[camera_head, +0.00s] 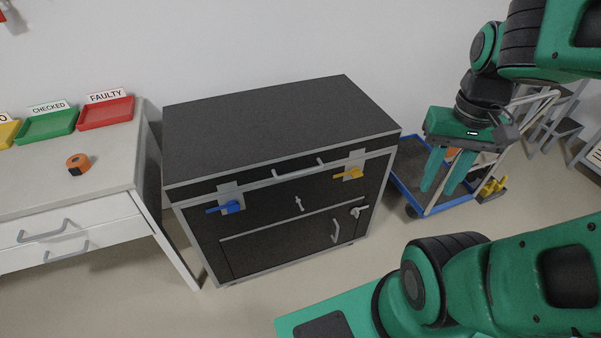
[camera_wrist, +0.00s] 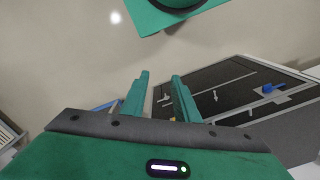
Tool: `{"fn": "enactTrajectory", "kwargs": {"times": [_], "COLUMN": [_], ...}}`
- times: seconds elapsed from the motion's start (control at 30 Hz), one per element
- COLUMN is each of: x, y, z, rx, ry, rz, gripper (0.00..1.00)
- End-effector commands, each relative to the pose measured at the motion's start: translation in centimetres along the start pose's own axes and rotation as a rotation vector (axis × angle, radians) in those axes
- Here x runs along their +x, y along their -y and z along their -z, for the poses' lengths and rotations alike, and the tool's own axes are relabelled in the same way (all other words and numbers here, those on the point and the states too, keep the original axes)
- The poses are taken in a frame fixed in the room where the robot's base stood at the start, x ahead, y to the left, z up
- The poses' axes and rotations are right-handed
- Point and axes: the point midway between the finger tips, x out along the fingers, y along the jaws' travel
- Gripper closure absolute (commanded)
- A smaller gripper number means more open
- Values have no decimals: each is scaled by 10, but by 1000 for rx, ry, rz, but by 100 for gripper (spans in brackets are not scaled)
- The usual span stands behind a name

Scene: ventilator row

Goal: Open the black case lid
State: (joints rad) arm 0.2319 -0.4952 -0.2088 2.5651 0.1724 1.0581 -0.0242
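The black case (camera_head: 290,205) has grey edging and stands on the floor in the middle of the head view. Its lid (camera_head: 280,125) is shut, with a grey bar handle (camera_head: 298,170) at the front. A blue latch (camera_head: 225,207) is at the left of the front and a yellow latch (camera_head: 349,174) at the right. My gripper (camera_head: 440,190) is right of the case, apart from it, pointing down, with its green fingers spread and empty. In the wrist view, the fingers (camera_wrist: 160,76) show apart, with the case front (camera_wrist: 230,82) and blue latch (camera_wrist: 270,88) to their right.
The case front also has a small T-handle (camera_head: 298,203), a lower panel (camera_head: 280,242) and a grey lever (camera_head: 360,211). A blue-edged trolley (camera_head: 410,160) stands behind my gripper. A white desk (camera_head: 110,160) with trays and an orange roll (camera_head: 77,164) is at left.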

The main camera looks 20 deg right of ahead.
Motion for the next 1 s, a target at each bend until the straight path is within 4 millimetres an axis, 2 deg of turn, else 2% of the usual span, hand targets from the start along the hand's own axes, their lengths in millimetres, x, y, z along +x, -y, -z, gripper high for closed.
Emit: {"fn": "enactTrajectory", "kwargs": {"times": [0.17,0.37,0.7,1.0], "x": [14,44,112,171], "y": [21,45,86,124], "z": [20,53,96,118], "rx": [-70,-180,-337,-423], "ry": [55,140,271,336], "rz": [3,56,259,544], "gripper": [72,72,72,72]}}
